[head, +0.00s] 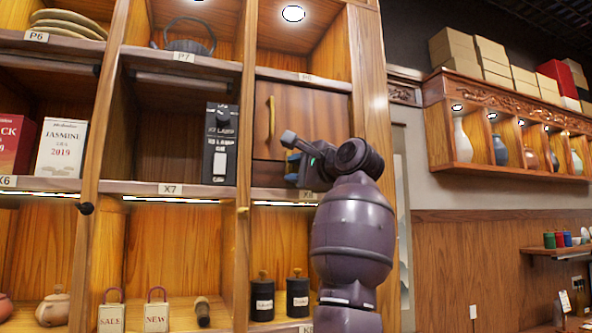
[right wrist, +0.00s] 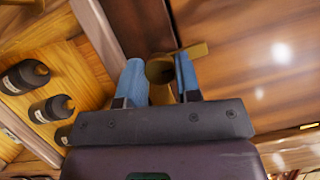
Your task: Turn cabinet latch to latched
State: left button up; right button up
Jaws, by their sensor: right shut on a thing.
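The cabinet door (head: 302,120) is a dark wood panel in the shelf, flush in its frame, with a vertical brass handle (head: 271,116) on its left side. The brass cabinet latch (right wrist: 160,70) shows in the right wrist view as a round knob with a flat bar pointing right across the door panel. My right gripper (right wrist: 158,66) is shut on the latch, one blue finger on each side of it. In the head view my right gripper (head: 292,160) is at the door's lower edge and hides the latch. My left gripper is out of view.
A black lamp-oil box (head: 221,144) stands in the compartment left of the door. Dark canisters (head: 298,295) stand on the shelf below. A wooden post (head: 372,85) borders the cabinet on the right. A teapot (head: 187,42) sits higher up.

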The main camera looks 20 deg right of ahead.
dwell(0.4)
jog(key=o, duration=0.9)
jog(key=shift+d, duration=0.1)
jog(key=b+v, duration=0.2)
jog(key=v, duration=0.9)
jog(key=shift+w, duration=0.1)
